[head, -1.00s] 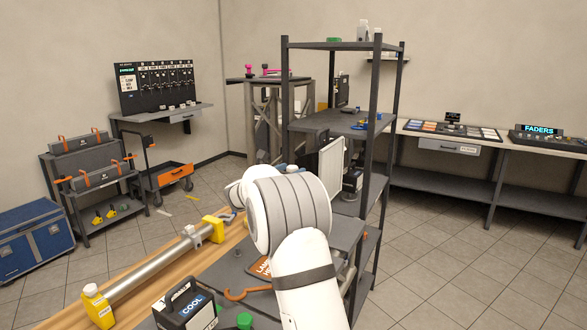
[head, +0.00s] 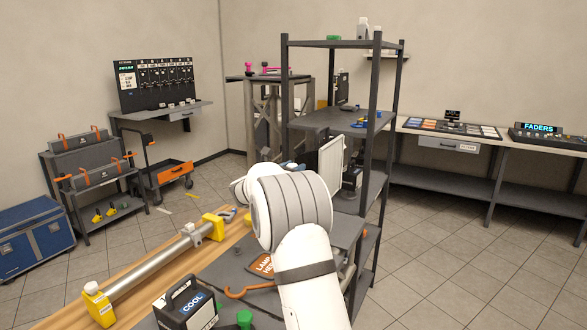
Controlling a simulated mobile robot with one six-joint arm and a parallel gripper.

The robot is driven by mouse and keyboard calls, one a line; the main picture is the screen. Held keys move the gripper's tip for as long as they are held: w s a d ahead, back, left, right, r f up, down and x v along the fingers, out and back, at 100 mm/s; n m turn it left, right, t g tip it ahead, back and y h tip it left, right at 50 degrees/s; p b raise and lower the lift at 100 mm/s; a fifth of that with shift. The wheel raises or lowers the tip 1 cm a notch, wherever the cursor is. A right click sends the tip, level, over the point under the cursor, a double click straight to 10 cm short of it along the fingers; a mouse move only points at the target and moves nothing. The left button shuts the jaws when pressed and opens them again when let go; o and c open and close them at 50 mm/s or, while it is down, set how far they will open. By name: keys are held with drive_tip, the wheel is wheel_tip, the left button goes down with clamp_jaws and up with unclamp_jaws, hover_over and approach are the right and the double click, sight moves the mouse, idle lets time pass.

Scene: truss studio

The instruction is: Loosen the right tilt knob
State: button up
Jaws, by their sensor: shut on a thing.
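My gripper is hidden behind my own white arm, so its jaws and anything between them do not show. The arm rises from the lower right and reaches away over the bench. No tilt knob can be clearly made out. A pale flat panel (head: 331,165) stands upright just beyond the arm, in front of the dark shelf; its lower part is covered by the arm. I cannot tell whether the knob is on it.
A wooden board with a metal tube (head: 155,272) in yellow holders lies left of my arm. A black box marked COOL (head: 187,305) and an orange hook (head: 247,292) sit close in front. The tall dark shelf (head: 340,122) stands right behind. Tiled floor at right is clear.

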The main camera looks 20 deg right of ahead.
drive_tip(key=shift+f+t+b, duration=0.1)
drive_tip(key=shift+t+b, duration=0.2)
drive_tip(key=shift+b, duration=0.2)
drive_tip(key=shift+n+b, duration=0.3)
drive_tip(key=shift+b, duration=0.1)
drive_tip(key=t+y+b, duration=0.1)
drive_tip(key=b, duration=0.1)
drive_tip(key=n+t+y+b, duration=0.1)
drive_tip(key=shift+f+n+b, duration=0.2)
drive_tip(key=shift+n+b, duration=0.1)
drive_tip(key=shift+b, duration=0.05)
drive_tip(key=n+t+y+b, duration=0.2)
drive_tip(key=y+b, duration=0.1)
drive_tip(key=b, duration=0.4)
drive_tip(key=n+t+y+b, duration=0.2)
drive_tip(key=y+b, duration=0.1)
drive_tip(key=b, duration=0.3)
drive_tip(key=shift+f+n+t+b, duration=0.15)
drive_tip(key=shift+n+t+b, duration=0.15)
drive_tip(key=shift+b, duration=0.1)
drive_tip(key=n+t+y+b, duration=0.1)
drive_tip(key=n+y+b, duration=0.1)
drive_tip(key=b, duration=0.4)
drive_tip(key=shift+y, duration=0.4)
drive_tip(key=shift+r+n+y+b, duration=0.3)
drive_tip(key=shift+n+y+b, duration=0.3)
drive_tip(key=shift+y+b, duration=0.45)
drive_tip(key=shift+a+n+t+y+b, duration=0.1)
drive_tip(key=shift+n+t+y+b, duration=0.2)
drive_tip(key=shift+y, duration=0.05)
